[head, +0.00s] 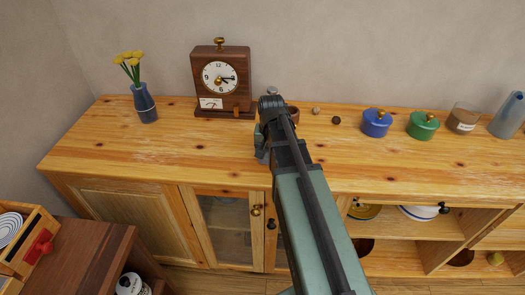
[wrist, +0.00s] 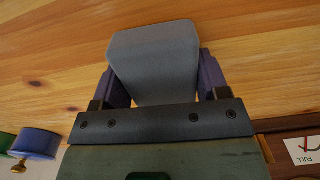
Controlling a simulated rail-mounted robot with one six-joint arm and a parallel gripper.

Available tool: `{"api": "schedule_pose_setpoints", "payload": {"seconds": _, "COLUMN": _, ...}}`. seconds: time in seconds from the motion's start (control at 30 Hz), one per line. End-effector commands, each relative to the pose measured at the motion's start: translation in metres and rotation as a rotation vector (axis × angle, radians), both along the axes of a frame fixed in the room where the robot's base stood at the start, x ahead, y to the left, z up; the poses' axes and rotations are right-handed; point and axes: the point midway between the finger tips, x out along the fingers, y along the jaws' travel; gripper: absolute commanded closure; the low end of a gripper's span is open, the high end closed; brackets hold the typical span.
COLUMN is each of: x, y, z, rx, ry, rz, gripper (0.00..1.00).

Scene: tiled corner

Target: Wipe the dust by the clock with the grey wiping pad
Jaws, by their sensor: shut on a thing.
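The grey wiping pad (wrist: 154,48) is between the fingers of my gripper (wrist: 160,78) in the wrist view, with the wooden counter behind it. The gripper is shut on the pad. In the head view my arm hides most of the gripper and pad, which are over the counter, to the right of and in front of the clock. The brown clock (head: 221,80) stands upright at the back of the counter; its lower corner shows in the wrist view (wrist: 304,150). I cannot make out the dust clearly; whether the pad touches the counter is unclear.
A blue vase with yellow flowers (head: 145,103) stands left of the clock. To the right are a blue pot (head: 376,123), a green pot (head: 423,126), a brown jar (head: 463,118) and a grey-blue jug (head: 508,115). The counter (head: 130,147) is clear at the front left.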

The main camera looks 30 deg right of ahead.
Motion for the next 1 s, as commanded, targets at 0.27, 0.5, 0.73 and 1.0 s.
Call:
{"api": "schedule_pose_setpoints", "payload": {"seconds": 0.27, "x": 0.000, "y": 0.000, "z": -0.003, "rx": 0.000, "ry": 0.000, "rz": 0.001, "gripper": 0.57}}
{"api": "schedule_pose_setpoints", "payload": {"seconds": 0.5, "x": 0.011, "y": 0.018, "z": -0.002, "rx": 0.001, "ry": 0.000, "rz": 0.003, "gripper": 0.58}}
{"api": "schedule_pose_setpoints", "payload": {"seconds": 0.73, "x": 0.019, "y": 0.031, "z": -0.001, "rx": 0.001, "ry": -0.001, "rz": 0.001, "gripper": 0.58}}
{"api": "schedule_pose_setpoints", "payload": {"seconds": 1.0, "x": 0.028, "y": 0.043, "z": -0.003, "rx": 0.001, "ry": -0.001, "rz": 0.003, "gripper": 0.58}}
